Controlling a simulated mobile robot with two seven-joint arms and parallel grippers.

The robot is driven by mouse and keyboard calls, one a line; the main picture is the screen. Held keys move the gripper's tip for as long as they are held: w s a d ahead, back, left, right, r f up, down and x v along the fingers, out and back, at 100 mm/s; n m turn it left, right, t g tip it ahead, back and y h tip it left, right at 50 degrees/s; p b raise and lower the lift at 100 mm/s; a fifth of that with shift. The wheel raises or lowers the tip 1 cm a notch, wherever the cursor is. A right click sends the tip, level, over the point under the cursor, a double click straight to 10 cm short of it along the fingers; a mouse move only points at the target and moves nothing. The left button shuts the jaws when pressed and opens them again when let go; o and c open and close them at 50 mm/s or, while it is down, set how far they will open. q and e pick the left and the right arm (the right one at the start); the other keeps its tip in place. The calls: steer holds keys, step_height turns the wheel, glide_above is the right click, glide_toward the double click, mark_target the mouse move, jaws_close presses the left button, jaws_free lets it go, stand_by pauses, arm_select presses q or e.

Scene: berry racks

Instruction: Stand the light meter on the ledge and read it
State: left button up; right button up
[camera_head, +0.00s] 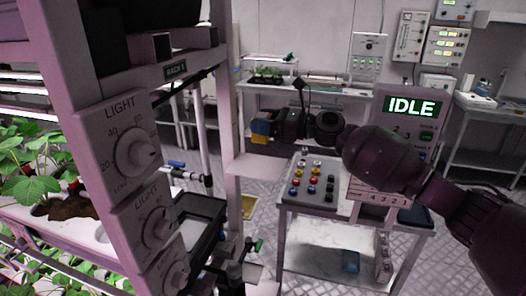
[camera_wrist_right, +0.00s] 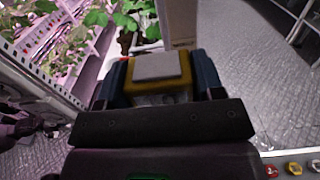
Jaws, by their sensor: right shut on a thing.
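The light meter (camera_wrist_right: 157,66), a yellow block with a pale grey face, sits between the blue fingers of my right gripper (camera_wrist_right: 158,85) in the right wrist view. That gripper (camera_head: 263,128) is shut on it, held in the air in the head view. The ledge (camera_head: 258,165) is a pale pink plate on the rack post, below the gripper and apart from it. The meter's reading cannot be made out.
The rack post (camera_head: 231,110) stands just left of the ledge. Light dials (camera_head: 137,151) and strawberry plants (camera_head: 40,165) are at the left. A button table (camera_head: 345,212) with an IDLE display (camera_head: 403,107) stands at the right. A bench (camera_head: 300,92) is behind.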

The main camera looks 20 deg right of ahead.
steer(key=shift+f, duration=4.1)
steer(key=shift+f, duration=0.1)
steer(key=o, duration=1)
steer(key=b+v, duration=0.1)
steer(key=v, duration=0.6)
steer(key=shift+s+d, duration=0.15)
steer(key=shift+d, duration=0.05)
steer(key=shift+s, duration=0.1)
